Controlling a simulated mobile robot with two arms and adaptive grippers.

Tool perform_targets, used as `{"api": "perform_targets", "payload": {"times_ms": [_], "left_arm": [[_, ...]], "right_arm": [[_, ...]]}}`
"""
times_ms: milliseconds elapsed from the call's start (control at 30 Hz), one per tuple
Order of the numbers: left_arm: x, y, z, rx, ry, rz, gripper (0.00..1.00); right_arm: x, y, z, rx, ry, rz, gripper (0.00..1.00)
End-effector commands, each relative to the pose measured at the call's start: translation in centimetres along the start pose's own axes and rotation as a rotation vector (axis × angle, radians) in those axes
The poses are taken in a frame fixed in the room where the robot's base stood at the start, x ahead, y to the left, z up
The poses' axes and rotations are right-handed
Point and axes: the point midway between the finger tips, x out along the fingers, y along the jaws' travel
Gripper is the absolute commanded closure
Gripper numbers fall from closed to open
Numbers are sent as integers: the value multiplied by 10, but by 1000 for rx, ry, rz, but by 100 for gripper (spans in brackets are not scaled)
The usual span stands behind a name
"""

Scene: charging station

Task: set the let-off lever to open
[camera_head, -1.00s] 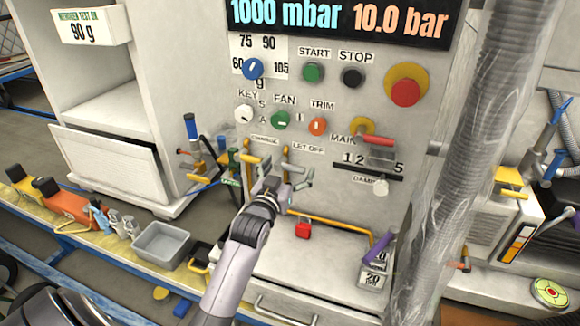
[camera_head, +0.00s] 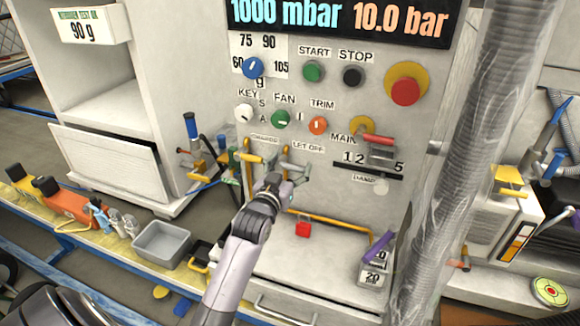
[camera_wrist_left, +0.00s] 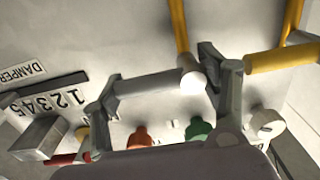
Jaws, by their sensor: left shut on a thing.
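The let-off lever has a grey cylindrical handle (camera_wrist_left: 150,87) with a pale round end. In the left wrist view it lies between the two fingers of my left gripper (camera_wrist_left: 165,92), which is shut on it. In the head view my left gripper (camera_head: 287,172) is at the panel just below the LET OFF label (camera_head: 308,147). The gripper and its fingers hide much of the lever there. The yellow charge lever (camera_head: 251,158) is just left of the gripper; in the wrist view its yellow handle (camera_wrist_left: 282,57) is close to the right finger. My right gripper is not in view.
The control panel (camera_head: 340,215) carries a trim knob (camera_head: 318,125), a fan knob (camera_head: 280,119) and a damper slider (camera_head: 381,155) near the gripper. A red block (camera_head: 302,229) sits below. A ribbed clear hose (camera_head: 455,170) hangs at the right.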

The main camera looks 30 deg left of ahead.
Motion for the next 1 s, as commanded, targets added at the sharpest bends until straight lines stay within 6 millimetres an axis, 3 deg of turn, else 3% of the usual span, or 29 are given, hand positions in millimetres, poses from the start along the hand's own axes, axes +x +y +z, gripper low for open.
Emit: {"api": "perform_targets", "payload": {"times_ms": [467, 767, 1000], "left_arm": [[0, 0, 0, 0, 0, 0, 82], [0, 0, 0, 39, -1, 1, 83], [0, 0, 3, 179, -2, 1, 83]], "right_arm": [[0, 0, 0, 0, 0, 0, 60], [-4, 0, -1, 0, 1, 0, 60], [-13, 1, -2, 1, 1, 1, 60]]}}
